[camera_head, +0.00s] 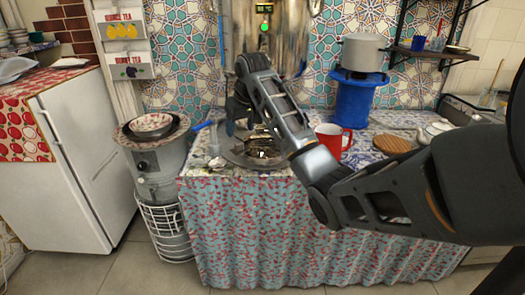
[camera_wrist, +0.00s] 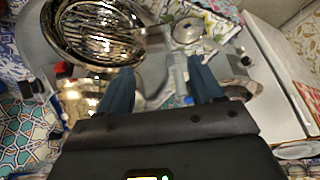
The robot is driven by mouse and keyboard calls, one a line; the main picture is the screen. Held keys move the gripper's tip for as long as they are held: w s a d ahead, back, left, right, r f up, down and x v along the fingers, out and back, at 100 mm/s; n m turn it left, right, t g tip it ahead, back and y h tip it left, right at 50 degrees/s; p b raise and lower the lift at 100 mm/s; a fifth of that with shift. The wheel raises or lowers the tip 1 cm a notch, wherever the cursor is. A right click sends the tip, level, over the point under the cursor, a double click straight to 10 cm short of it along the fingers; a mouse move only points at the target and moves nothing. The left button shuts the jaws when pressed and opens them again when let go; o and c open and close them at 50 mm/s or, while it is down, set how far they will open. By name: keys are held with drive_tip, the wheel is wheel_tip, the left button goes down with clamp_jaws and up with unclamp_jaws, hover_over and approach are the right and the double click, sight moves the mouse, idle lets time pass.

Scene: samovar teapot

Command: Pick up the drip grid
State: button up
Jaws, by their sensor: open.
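The drip grid (camera_wrist: 98,32) is a round, shiny metal grille with dark slots, at the upper left of the wrist view. In the head view what appears to be the grid (camera_head: 262,146) sits over a round grey tray (camera_head: 236,158) on the counter, partly hidden by my arm. My gripper (camera_wrist: 163,80) is open, its two blue fingers apart with no grid between them. The grid lies beyond and to the left of the fingers. In the head view my gripper (camera_head: 238,122) is low over the tray's back left; contact cannot be told.
A red mug (camera_head: 333,141) stands close to my arm on the right. A wooden round board (camera_head: 391,144), a white teapot (camera_head: 436,131) and a blue stand with a pot (camera_head: 361,54) are farther right. A grey cylindrical stove (camera_head: 158,160) and white fridge (camera_head: 80,160) are left.

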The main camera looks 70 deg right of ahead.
sight(239, 143)
drive_tip(key=x, duration=0.7)
drive_tip(key=shift+s+d, duration=0.1)
drive_tip(key=shift+d, duration=0.2)
clamp_jaws()
idle(0.4)
